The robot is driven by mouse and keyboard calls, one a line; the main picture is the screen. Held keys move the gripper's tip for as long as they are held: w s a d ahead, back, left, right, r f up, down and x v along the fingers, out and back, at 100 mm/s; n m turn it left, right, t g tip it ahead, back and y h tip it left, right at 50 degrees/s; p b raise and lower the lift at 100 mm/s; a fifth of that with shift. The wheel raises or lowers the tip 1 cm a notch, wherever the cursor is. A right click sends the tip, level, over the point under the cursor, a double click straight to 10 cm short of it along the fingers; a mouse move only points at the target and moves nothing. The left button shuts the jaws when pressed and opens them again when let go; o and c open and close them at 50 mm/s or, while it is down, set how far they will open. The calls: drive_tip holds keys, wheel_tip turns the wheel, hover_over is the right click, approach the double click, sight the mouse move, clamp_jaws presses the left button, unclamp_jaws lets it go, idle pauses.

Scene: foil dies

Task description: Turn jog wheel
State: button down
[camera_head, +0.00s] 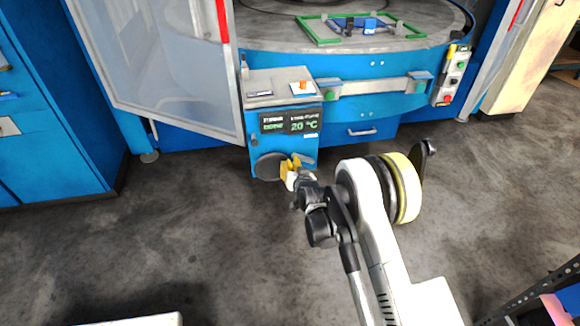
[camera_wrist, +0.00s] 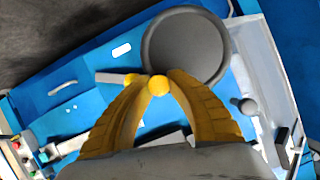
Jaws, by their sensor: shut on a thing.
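The jog wheel (camera_wrist: 188,45) is a dark grey round disc on the front of the blue control box (camera_head: 285,140). In the head view, the wheel (camera_head: 266,166) is partly hidden by my gripper (camera_head: 292,166). In the wrist view, my gripper (camera_wrist: 150,84) has yellow fingers that meet at the wheel's lower left edge. The fingers are closed around a small light handle (camera_wrist: 112,78) there. How much of the handle lies between the fingertips is hidden.
A display (camera_head: 290,122) reading 20 °C is above the wheel. A large blue machine with a round table (camera_head: 350,65) stands behind. An open clear door panel (camera_head: 165,60) is at the left. A button panel (camera_head: 452,75) is at the right. The grey floor (camera_head: 180,230) is clear.

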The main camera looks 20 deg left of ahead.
drive_tip(key=shift+a, duration=0.1)
drive_tip(key=c, duration=1.2)
unclamp_jaws()
drive_tip(key=shift+f, duration=0.1)
drive_tip(key=v, duration=0.7)
drive_tip(key=shift+s, duration=0.25)
